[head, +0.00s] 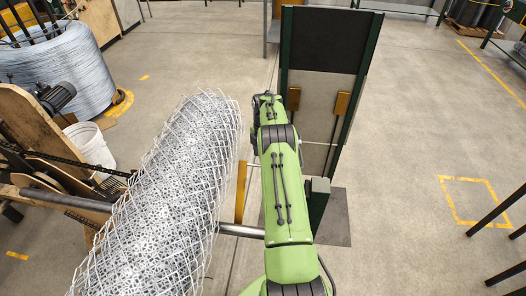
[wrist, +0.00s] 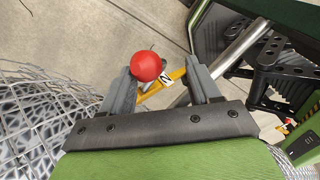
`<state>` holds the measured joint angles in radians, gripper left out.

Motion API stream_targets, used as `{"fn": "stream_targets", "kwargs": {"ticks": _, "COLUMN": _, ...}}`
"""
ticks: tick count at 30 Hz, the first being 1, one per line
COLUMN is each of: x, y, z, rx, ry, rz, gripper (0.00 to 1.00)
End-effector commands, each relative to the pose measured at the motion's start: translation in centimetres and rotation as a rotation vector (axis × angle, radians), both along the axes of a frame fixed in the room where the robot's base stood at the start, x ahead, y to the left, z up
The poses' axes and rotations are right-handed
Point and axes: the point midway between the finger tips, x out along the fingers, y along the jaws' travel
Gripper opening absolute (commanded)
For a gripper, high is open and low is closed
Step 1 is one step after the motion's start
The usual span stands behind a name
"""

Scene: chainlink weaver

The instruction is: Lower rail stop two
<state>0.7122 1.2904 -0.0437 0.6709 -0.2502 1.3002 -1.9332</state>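A yellow bar (wrist: 176,74) with a red ball knob (wrist: 146,66) and a white label (wrist: 166,77) shows in the wrist view. The label's black mark looks like an N or a 2 on its side. My gripper (wrist: 160,66) is open, its two grey fingers apart. The red knob appears between the fingertips, nearer the left finger; I cannot tell whether they touch. In the head view a yellow bar (head: 241,193) stands steeply between the mesh roll and my green arm. The arm hides my gripper and the red knob there.
A large wire mesh roll (head: 170,190) lies left of my arm on a metal shaft (head: 242,230). A green-framed panel (head: 326,90) with two orange blocks stands just ahead and right. A wire coil (head: 58,78) and white bucket (head: 90,145) are at left.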

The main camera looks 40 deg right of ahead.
Motion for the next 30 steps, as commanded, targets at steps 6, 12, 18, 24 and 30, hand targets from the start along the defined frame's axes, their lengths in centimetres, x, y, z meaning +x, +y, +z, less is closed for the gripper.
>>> {"fn": "stream_targets", "kwargs": {"ticks": 6, "x": 0.4, "y": -0.6, "z": 4.4, "rx": -0.005, "ry": -0.005, "rz": -0.002, "gripper": 0.59}}
{"fn": "stream_targets", "kwargs": {"ticks": 12, "x": 0.8, "y": -1.0, "z": 9.7, "rx": -0.003, "ry": -0.005, "rz": -0.002, "gripper": 0.59}}
{"fn": "stream_targets", "kwargs": {"ticks": 18, "x": 0.9, "y": -1.0, "z": 11.3, "rx": 0.002, "ry": 0.0, "rz": -0.001, "gripper": 0.59}}
{"fn": "stream_targets", "kwargs": {"ticks": 24, "x": 1.0, "y": -1.2, "z": 12.0, "rx": 0.0, "ry": -0.001, "rz": -0.001, "gripper": 0.59}}
{"fn": "stream_targets", "kwargs": {"ticks": 30, "x": 1.0, "y": -1.2, "z": 11.8, "rx": -0.001, "ry": -0.001, "rz": 0.001, "gripper": 0.59}}
